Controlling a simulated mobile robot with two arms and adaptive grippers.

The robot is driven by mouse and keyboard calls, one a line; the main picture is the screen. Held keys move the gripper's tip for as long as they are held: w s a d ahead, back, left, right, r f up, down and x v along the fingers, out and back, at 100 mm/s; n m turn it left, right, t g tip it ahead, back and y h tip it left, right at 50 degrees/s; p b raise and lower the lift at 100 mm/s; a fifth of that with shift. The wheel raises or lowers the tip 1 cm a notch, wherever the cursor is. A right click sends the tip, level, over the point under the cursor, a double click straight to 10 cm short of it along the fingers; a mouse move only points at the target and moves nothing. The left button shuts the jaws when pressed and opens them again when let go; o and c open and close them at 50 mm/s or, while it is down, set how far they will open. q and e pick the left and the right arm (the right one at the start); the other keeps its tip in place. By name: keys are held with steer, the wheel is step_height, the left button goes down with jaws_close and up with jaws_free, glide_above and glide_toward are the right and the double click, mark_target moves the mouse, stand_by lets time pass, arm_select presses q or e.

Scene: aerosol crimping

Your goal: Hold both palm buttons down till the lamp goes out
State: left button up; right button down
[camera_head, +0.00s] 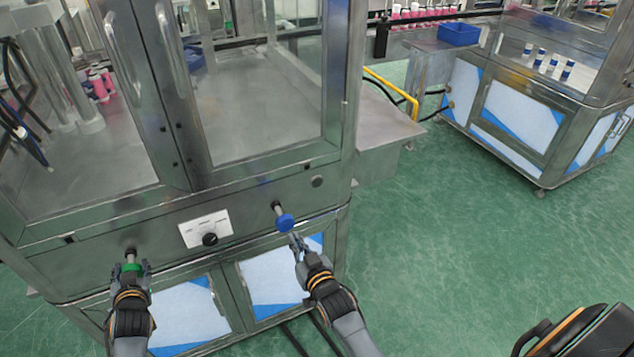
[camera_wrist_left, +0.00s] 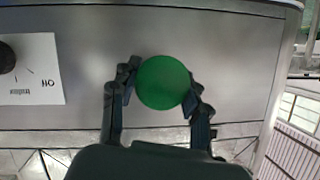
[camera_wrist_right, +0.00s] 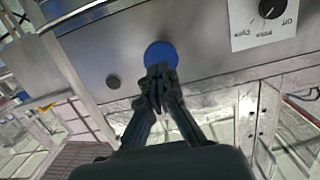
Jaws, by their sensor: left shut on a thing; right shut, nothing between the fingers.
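The green palm button (camera_head: 131,267) sticks out on a stem from the front panel of the steel machine. My left gripper (camera_head: 131,270) is shut around it; the left wrist view shows the green disc (camera_wrist_left: 163,82) between the fingers. The blue palm button (camera_head: 285,223) stands out on its stem further right. My right gripper (camera_head: 296,241) is shut and empty, its tips just below the blue button. In the right wrist view the tips cover the lower edge of the blue disc (camera_wrist_right: 161,54); I cannot tell whether they touch. I cannot make out a lit lamp.
A white dial plate (camera_head: 205,229) with a black knob sits on the panel between the buttons. A grey round disc (camera_head: 317,181) sits right of the blue button. A steel side table (camera_head: 392,128) juts out at right. The green floor is open at right.

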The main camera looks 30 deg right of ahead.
arm_select(q)
steer(key=shift+w+r, duration=0.15)
steer(key=shift+r, duration=0.2)
steer(key=o, duration=1.2)
steer(key=shift+f, duration=0.25)
arm_select(e)
steer(key=s, duration=0.5)
steer(key=shift+s+r, duration=0.35)
steer(key=shift+s, duration=0.05)
arm_select(q)
steer(key=shift+f, duration=0.1)
steer(key=shift+s, duration=0.55)
steer(key=v, duration=1.1)
steer(key=shift+r, duration=0.2)
